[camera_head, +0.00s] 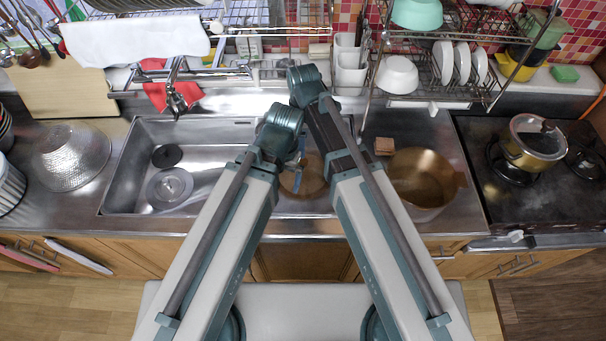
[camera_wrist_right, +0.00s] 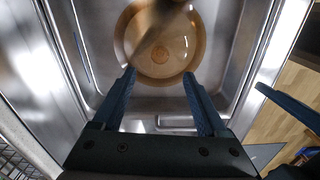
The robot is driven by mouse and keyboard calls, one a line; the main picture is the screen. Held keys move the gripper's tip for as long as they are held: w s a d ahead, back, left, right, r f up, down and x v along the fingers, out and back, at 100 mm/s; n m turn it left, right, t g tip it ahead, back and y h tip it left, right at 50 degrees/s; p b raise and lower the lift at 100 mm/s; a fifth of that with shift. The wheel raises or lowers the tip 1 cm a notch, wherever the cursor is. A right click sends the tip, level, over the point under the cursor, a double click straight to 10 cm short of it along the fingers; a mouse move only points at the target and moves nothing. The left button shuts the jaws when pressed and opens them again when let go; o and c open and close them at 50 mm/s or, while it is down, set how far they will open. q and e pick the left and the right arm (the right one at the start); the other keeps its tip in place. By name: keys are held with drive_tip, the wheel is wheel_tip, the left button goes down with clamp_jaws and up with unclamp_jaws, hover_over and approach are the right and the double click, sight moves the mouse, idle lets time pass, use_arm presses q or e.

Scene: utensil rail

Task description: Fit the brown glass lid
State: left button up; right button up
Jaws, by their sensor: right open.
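The brown glass lid (camera_wrist_right: 178,62) lies in the right part of the sink, round and see-through amber. A blurred brown bar, perhaps its handle, stands up towards the camera across it. In the head view part of the lid (camera_head: 313,178) shows between my arms. My right gripper (camera_wrist_right: 158,76) is open, its two blue fingers apart with nothing between them, at the lid's near edge in the wrist view. A brown glass pot (camera_head: 425,180), open on top, stands on the counter right of the sink. My left gripper is hidden in the head view; dark blue parts, possibly its fingers, show at the wrist view's right edge.
A small brown block (camera_head: 384,146) lies behind the pot. A lidded pot (camera_head: 535,143) sits on the stove at right. A dish rack (camera_head: 425,75) stands behind.

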use_arm(q)
wheel_tip(320, 180, down, 5)
drive_tip(key=b, duration=0.3)
drive_tip(key=shift+b, duration=0.4)
use_arm(e)
hover_over(303, 161)
wheel_tip(303, 161, down, 5)
drive_tip(key=shift+r, duration=0.1)
use_arm(q)
wheel_tip(303, 161, down, 6)
drive_tip(key=b, duration=0.5)
drive_tip(key=shift+r+b, duration=0.2)
drive_tip(key=shift+b, duration=0.15)
use_arm(e)
wheel_tip(303, 161, down, 6)
drive_tip(key=shift+r, duration=0.1)
use_arm(q)
drive_tip(key=shift+r, duration=0.1)
use_arm(e)
drive_tip(key=shift+r, duration=0.1)
clamp_jaws()
